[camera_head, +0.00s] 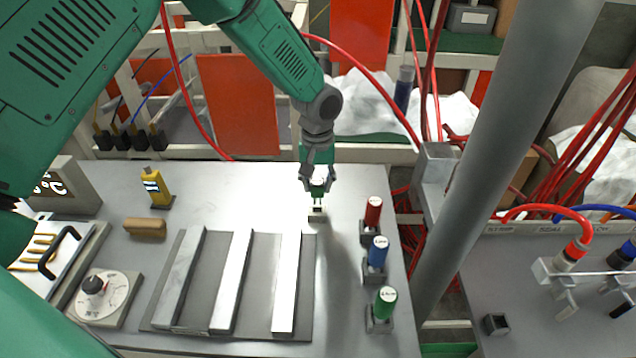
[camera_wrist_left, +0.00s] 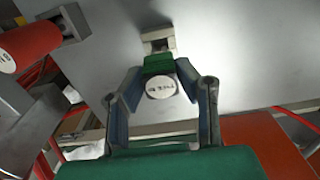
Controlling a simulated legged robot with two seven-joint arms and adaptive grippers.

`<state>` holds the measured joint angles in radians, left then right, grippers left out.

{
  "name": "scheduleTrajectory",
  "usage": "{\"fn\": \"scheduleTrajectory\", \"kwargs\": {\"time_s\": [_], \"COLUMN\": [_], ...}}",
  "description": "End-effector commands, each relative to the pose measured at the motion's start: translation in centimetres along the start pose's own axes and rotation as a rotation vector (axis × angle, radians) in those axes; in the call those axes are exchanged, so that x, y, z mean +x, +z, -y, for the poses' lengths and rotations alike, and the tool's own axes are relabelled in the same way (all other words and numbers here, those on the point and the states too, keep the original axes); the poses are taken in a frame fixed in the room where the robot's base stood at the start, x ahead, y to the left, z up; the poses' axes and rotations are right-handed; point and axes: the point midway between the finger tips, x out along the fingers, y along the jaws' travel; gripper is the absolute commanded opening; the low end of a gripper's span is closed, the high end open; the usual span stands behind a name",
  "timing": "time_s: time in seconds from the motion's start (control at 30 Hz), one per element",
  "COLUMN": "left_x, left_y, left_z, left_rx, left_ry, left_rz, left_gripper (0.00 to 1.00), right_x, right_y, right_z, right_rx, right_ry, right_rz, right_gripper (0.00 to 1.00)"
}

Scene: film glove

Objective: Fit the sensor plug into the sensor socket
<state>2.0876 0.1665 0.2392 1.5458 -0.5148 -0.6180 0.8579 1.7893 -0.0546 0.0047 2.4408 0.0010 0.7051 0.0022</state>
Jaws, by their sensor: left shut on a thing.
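My left gripper (camera_head: 318,184) reaches down over the back of the workbench. It is shut on the sensor plug, which shows in the left wrist view as a round white-labelled end (camera_wrist_left: 162,87) between the two fingers, with a green part just beyond it. The small grey sensor socket (camera_head: 317,214) stands on the bench under the gripper, and its dark opening shows in the left wrist view (camera_wrist_left: 158,46). The fingers hide part of the plug. My right gripper is not in view.
Red (camera_head: 373,212), blue (camera_head: 377,252) and green (camera_head: 385,303) cylinders stand in holders near the bench's right edge. Metal bars (camera_head: 285,285) lie on a grey mat in front of the socket. A grey post (camera_head: 490,150) rises beyond the right edge.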

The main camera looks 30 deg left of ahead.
Motion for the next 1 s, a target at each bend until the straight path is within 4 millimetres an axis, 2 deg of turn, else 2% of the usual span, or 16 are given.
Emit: {"fn": "scheduleTrajectory", "kwargs": {"time_s": [0.2, 0.63, 1.0], "left_x": [-0.9, -1.3, -4.0], "left_y": [0.0, 0.0, 0.0], "left_z": [0.0, 0.0, 0.0], "left_rx": [0.001, 0.002, 0.002], "left_ry": [-0.001, -0.001, 0.000], "left_rz": [0.000, 0.000, -0.001], "left_gripper": [0.00, 0.00, 0.00], "right_x": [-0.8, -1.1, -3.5], "right_y": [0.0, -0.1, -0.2], "right_z": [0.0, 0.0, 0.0], "right_rx": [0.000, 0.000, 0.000], "right_ry": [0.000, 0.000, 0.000], "right_rz": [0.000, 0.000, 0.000], "right_gripper": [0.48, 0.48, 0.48]}}
